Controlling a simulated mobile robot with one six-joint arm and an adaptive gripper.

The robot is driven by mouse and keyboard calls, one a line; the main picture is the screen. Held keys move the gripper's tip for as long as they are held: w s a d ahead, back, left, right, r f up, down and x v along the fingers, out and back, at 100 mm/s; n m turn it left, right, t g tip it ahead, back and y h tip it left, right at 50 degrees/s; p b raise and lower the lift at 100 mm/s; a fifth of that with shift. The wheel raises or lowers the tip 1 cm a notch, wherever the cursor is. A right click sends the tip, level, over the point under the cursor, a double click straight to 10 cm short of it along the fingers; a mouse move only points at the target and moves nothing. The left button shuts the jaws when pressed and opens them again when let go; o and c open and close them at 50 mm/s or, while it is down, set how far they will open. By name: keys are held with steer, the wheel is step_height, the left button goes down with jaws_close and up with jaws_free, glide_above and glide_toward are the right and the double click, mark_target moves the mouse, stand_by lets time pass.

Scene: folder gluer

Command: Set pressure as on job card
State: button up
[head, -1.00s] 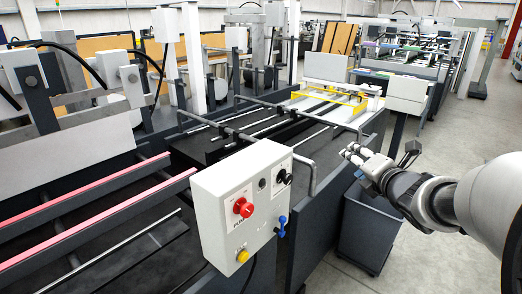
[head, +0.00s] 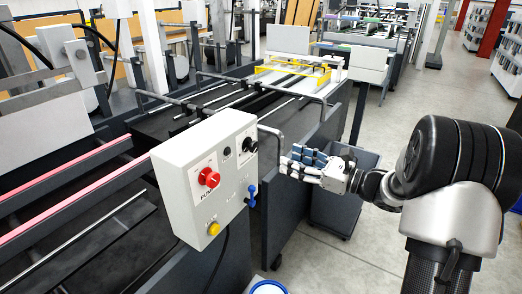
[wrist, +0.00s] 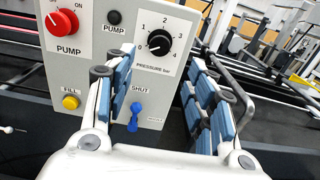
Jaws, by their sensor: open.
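The white control box (head: 195,185) stands at the machine's side in the head view. Its black pressure knob (wrist: 159,42) has a scale marked 0 to 4 in bar, and its white pointer appears to be near 0. The red pump knob (wrist: 62,21) sits between OFF and ON labels. A blue valve lever (wrist: 134,117) hangs down below the SHUT label, and a yellow FILL button (wrist: 70,102) is at lower left. My gripper (head: 302,163) is open and empty, to the right of the box. In the wrist view its blue-padded fingers stand before the panel's lower right. No job card is readable.
A dark round indicator (wrist: 114,17) sits above the PUMP label. A bent grey rail (head: 277,142) runs beside the box near my gripper. A dark bin (head: 340,200) stands on the floor behind my gripper. A blue-rimmed bucket (head: 268,288) shows at the bottom edge.

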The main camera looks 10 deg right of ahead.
mark_target(256, 147)
steer(key=b+x, duration=0.1)
steer(key=x, duration=1)
steer(key=shift+w+a, duration=0.1)
steer(key=shift+c, duration=0.2)
steer(key=c, duration=1)
steer(key=shift+f, duration=0.1)
